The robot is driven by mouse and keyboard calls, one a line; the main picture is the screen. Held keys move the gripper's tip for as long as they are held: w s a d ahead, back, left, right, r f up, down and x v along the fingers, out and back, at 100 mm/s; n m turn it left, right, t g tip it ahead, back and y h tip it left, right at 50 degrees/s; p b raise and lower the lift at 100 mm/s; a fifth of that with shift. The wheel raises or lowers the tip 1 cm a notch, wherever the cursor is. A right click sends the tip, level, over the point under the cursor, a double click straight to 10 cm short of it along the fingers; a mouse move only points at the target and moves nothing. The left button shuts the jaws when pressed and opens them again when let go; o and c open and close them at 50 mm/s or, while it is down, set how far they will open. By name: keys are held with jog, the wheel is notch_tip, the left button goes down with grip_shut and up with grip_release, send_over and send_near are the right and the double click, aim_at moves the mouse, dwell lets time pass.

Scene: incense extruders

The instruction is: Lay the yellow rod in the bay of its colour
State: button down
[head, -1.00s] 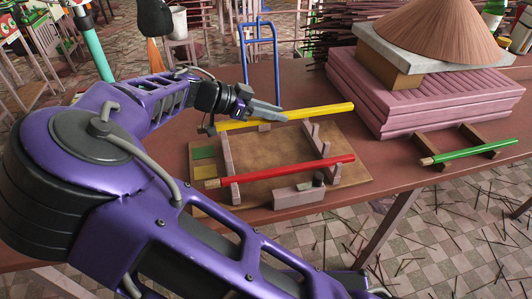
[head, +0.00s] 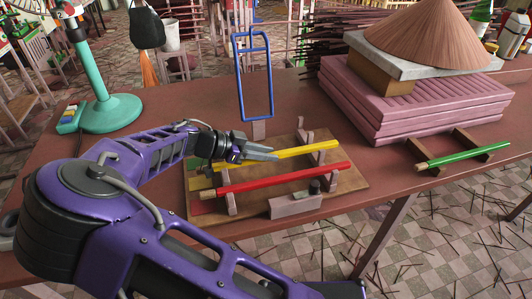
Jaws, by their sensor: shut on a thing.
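The yellow rod (head: 308,149) is held near its middle by my gripper (head: 272,154), which is shut on it. The rod runs lengthwise across the wooden rack board (head: 352,182), over the two notched supports, behind the red rod (head: 285,178). The red rod rests across the front bays of the supports. The yellow rod is low at the supports, around their middle bays; I cannot tell whether it touches them. The green patch (head: 194,162) shows at the board's left edge; the yellow patch is largely hidden by the rod and arm.
The green rod (head: 464,156) lies on a separate wooden holder at the right. Behind it are a pink slab stack (head: 345,95) and a brown cone (head: 425,35). A blue frame (head: 271,92) stands behind the rack. A teal stand (head: 110,112) is at the back left.

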jog(key=shift+f+b, duration=0.4)
jog(key=c, duration=0.7)
grip_release()
jog(key=shift+r+p, duration=0.6)
jog(key=shift+r, duration=0.05)
jog(key=v, duration=1.1)
jog(key=shift+s+a, duration=0.15)
jog(key=shift+a, duration=0.25)
